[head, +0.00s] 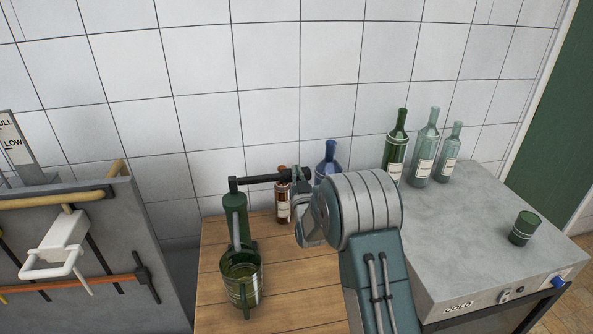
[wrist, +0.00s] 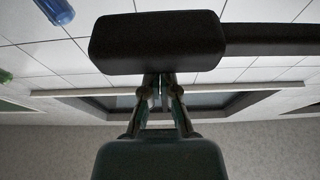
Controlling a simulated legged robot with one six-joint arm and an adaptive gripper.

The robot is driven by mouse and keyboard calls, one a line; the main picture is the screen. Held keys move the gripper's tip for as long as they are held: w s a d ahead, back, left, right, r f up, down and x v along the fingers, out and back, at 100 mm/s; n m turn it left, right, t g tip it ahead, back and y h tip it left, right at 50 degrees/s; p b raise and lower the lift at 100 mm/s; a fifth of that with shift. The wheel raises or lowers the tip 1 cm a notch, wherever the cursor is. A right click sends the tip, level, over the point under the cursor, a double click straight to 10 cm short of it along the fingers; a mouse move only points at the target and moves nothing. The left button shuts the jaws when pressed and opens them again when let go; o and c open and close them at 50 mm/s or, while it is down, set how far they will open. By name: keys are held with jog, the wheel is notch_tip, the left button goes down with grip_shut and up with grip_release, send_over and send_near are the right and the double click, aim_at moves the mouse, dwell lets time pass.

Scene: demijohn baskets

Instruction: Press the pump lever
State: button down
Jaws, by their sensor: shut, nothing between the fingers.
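The green pump (head: 235,210) stands on the wooden table top, with its black lever (head: 262,179) reaching out level to the right. My gripper (head: 301,182) is at the lever's free end, partly hidden by my own wrist. In the wrist view, the lever's thick black grip (wrist: 155,42) lies across the top, and my gripper (wrist: 158,84) is shut and empty, with its fingertips at the grip's edge. I cannot tell whether they touch it. A green glass container (head: 241,280) stands below the pump's spout.
A brown bottle (head: 283,205) and a blue bottle (head: 328,160) stand close behind my arm. Green and pale bottles (head: 425,155) and a green cup (head: 523,228) stand on the grey counter (head: 450,240). A grey panel (head: 95,270) with a white handle is at left.

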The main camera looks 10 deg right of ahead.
notch_tip(320, 180, down, 8)
jog(key=m+h, duration=0.3)
jog(key=m, duration=0.3)
jog(key=shift+s+a+g, duration=0.15)
jog(key=shift+g, duration=0.15)
notch_tip(320, 180, up, 5)
jog(key=d, duration=0.1)
jog(key=d+v, duration=0.1)
jog(key=v, duration=0.8)
jog(key=shift+s+a+f, duration=0.2)
jog(key=shift+s+f, duration=0.05)
jog(key=shift+s, duration=0.05)
